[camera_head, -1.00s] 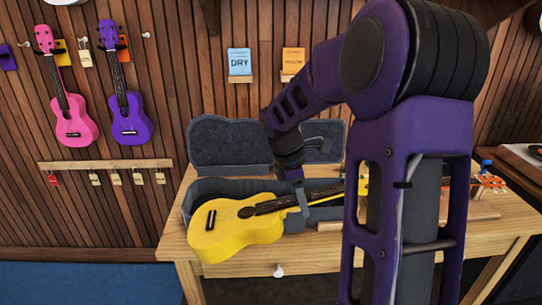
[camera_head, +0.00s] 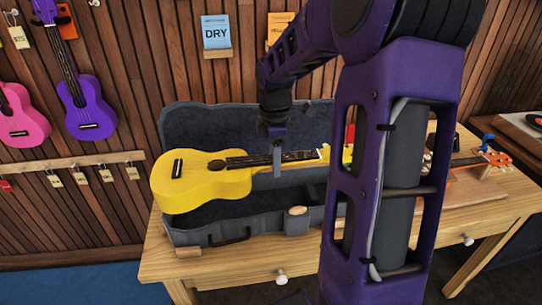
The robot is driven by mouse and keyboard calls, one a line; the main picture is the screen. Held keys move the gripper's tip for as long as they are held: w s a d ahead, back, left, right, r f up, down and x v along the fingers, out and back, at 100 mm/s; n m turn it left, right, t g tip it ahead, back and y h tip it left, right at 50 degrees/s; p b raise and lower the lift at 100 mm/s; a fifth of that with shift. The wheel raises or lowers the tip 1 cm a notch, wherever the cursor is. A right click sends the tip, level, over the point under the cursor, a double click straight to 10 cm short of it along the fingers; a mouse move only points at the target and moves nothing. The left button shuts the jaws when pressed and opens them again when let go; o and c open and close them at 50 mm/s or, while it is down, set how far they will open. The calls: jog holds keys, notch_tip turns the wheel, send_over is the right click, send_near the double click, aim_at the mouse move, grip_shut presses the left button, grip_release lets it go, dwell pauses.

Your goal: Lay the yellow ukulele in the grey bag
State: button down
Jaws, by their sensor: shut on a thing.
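The yellow ukulele (camera_head: 203,181) is held flat, strings up, with its body to the left and its neck running right. My gripper (camera_head: 277,168) is shut on its dark neck from above. The grey bag (camera_head: 238,236) is an open, case-like shell on the table, with its lid (camera_head: 203,126) raised at the back. The ukulele is over the bag's hollow, and its body sticks out past the left end.
The wooden table (camera_head: 240,273) carries the bag. A pink ukulele (camera_head: 22,118) and a purple ukulele (camera_head: 87,105) hang on the slatted wall.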

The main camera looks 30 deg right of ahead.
jog(key=w+d+f+b, duration=0.1)
jog(key=w+f, duration=0.3)
jog(key=f, duration=0.1)
jog(key=shift+w+d+f, duration=0.2)
jog(key=shift+w+f, duration=0.05)
jog(key=shift+f, duration=0.1)
dwell(0.4)
jog(key=shift+f, duration=0.15)
jog(key=shift+f+b, duration=1.65)
jog(key=shift+f, duration=1.15)
jog(key=shift+f+b, duration=1.1)
jog(key=shift+f, duration=1.15)
